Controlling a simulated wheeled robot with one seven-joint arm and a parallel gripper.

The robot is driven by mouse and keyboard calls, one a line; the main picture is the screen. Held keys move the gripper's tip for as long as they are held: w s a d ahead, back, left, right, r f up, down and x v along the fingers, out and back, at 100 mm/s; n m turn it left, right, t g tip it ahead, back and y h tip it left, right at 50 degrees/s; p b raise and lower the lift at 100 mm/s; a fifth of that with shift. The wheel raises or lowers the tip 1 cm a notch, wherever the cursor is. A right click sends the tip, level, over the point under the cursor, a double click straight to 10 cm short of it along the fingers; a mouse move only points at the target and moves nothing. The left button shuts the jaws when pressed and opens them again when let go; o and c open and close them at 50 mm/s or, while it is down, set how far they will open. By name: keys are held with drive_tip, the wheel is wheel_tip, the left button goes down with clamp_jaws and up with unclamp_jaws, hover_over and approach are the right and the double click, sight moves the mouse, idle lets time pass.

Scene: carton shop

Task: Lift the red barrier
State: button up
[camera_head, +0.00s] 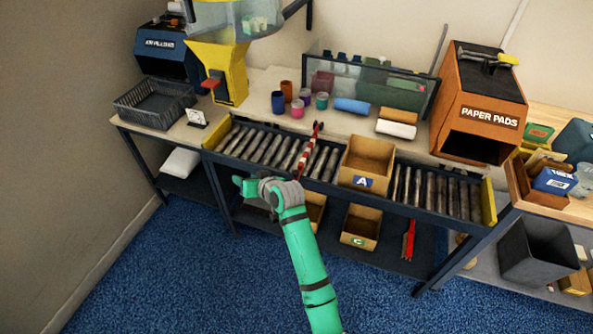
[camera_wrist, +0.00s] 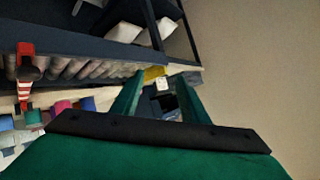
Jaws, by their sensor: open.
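The red barrier (camera_head: 306,152) is a red-and-white striped bar lying across the roller conveyor, just left of the carton marked A. It also shows at the far left of the wrist view (camera_wrist: 24,88), with a red end piece on top. My gripper (camera_head: 240,184) is in front of the conveyor's front edge, left of the barrier and apart from it. In the wrist view my gripper (camera_wrist: 160,97) has its two green fingers spread with nothing held between them.
Carton A (camera_head: 367,166) sits on the rollers (camera_head: 262,147) close right of the barrier. The yellow dispenser (camera_head: 228,75) stands at the back left, the orange paper pads box (camera_head: 470,95) at the right. Blue floor in front is clear.

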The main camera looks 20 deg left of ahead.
drive_tip(key=w+d+r+n+g+h, duration=0.2)
drive_tip(key=w+d+h, duration=0.1)
drive_tip(key=w+d, duration=0.3)
drive_tip(key=h, duration=0.4)
approach(295, 172)
drive_tip(key=shift+g, duration=0.4)
drive_tip(key=x, duration=0.5)
drive_tip(key=w+x, duration=0.1)
drive_tip(key=x, duration=0.2)
drive_tip(key=shift+c, duration=0.3)
clamp_jaws()
